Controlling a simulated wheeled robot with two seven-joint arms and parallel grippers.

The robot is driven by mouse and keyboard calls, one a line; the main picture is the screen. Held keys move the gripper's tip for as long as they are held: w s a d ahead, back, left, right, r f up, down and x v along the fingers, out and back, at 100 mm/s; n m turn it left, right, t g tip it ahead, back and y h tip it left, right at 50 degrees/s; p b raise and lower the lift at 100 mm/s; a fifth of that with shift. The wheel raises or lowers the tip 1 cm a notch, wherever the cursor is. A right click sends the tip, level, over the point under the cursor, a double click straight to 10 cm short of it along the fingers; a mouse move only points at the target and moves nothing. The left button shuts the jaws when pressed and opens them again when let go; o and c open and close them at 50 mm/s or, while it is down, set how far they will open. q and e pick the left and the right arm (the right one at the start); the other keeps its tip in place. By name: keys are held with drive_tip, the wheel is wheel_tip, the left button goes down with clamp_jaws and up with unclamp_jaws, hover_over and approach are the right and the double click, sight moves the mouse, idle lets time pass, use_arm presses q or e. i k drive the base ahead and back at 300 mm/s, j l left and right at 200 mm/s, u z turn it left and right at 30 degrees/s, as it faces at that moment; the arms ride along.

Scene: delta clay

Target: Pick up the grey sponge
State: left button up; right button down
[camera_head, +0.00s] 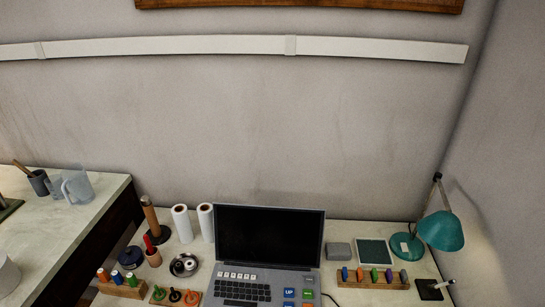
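A grey sponge-like block (339,251) with rounded edges lies on the desk, just right of the laptop. It is small in the picture, so its texture is hard to tell. It sits left of a dark square pad (374,252) and behind a wooden rack of coloured pieces. Neither of my grippers shows in the head view.
An open laptop (268,235) stands mid-desk. A wooden rack (372,281) is in front of the block. A teal lamp (441,231) stands at the right by the wall. White rolls (182,223) and a metal dish (184,265) are at the left.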

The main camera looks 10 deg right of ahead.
sight(342, 251)
drive_tip(key=z, duration=1.25)
